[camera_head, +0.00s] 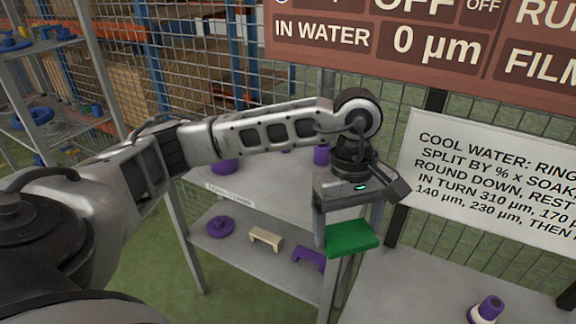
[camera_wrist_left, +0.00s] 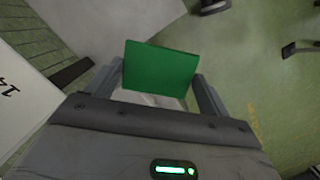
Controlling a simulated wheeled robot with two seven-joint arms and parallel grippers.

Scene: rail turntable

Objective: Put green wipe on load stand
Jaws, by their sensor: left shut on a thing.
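My left gripper (camera_head: 338,222) points down and is shut on the green wipe (camera_head: 352,240), a flat green slab held in the air in front of the grey shelf unit. In the left wrist view the green wipe (camera_wrist_left: 160,70) sits between the two fingers of the left gripper (camera_wrist_left: 165,85). A grey shelf unit (camera_head: 265,187) stands behind it, with a small label (camera_head: 230,195) on its upper shelf's front edge; the text is too blurred to read surely, so I cannot tell if this is the load stand. My right gripper is not in view.
The upper shelf carries purple pieces (camera_head: 322,155), partly hidden by my arm. The lower shelf holds a purple disc (camera_head: 220,227), a beige bracket (camera_head: 266,238) and a purple bracket (camera_head: 309,257). A grey table (camera_head: 410,285) at right bears a purple-and-white piece (camera_head: 487,308). A wire fence stands behind.

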